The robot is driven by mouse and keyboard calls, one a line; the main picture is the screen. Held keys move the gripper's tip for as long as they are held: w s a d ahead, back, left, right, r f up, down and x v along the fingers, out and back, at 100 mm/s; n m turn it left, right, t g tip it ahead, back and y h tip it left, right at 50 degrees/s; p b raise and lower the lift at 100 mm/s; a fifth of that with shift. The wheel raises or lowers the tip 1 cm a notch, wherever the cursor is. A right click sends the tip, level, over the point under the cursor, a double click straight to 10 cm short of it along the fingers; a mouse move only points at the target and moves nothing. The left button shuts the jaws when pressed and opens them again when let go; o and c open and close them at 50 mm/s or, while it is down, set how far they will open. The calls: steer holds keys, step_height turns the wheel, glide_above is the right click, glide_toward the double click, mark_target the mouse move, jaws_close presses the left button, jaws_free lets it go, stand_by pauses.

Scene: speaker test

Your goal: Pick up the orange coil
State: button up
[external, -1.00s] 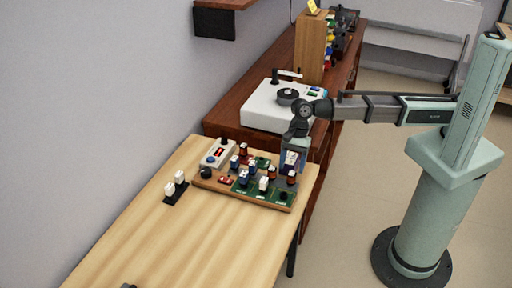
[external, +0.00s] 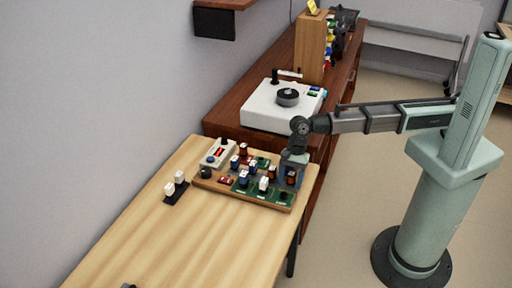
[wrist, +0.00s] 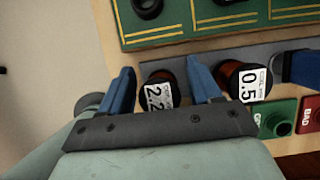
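In the wrist view, two dark orange-brown coils with black ends and white labels stand in a grey strip. The coil marked 2.2 (wrist: 157,76) is between the two blue fingers of my gripper (wrist: 162,84), with a narrow gap on each side. The coil marked 0.5 (wrist: 230,70) is just right of the right finger. In the external view, my gripper (external: 292,172) is low at the board's right end, with an orange coil (external: 291,177) showing among its fingers. Another orange coil (external: 272,172) stands to its left. My gripper is open.
The wooden-edged board (external: 232,193) carries several blue, white and dark parts on green panels close to my gripper. Green and red bins (wrist: 275,123) marked with words lie at the right. A white turntable-like box (external: 265,113) stands behind. The table front (external: 180,240) is mostly clear.

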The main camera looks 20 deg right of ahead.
mark_target(290, 175)
steer(key=c, duration=0.9)
steer(key=shift+r, duration=0.1)
steer(key=shift+c, duration=0.2)
steer(key=shift+r, duration=0.25)
step_height(290, 175, up, 3)
steer(key=shift+r, duration=0.1)
steer(key=s+d, duration=1.2)
steer(key=d, duration=0.1)
steer(key=w+a+r+n, duration=0.1)
steer(key=w+a+r, duration=0.2)
steer(key=a, duration=0.6)
steer(key=w+a+r+n+h, duration=0.1)
steer(key=a+r, duration=0.3)
steer(key=a, duration=0.5)
steer(key=shift+w+a+n+g, duration=0.3)
steer(key=shift+w+a+n, duration=0.15)
steer(key=shift+w, duration=0.45)
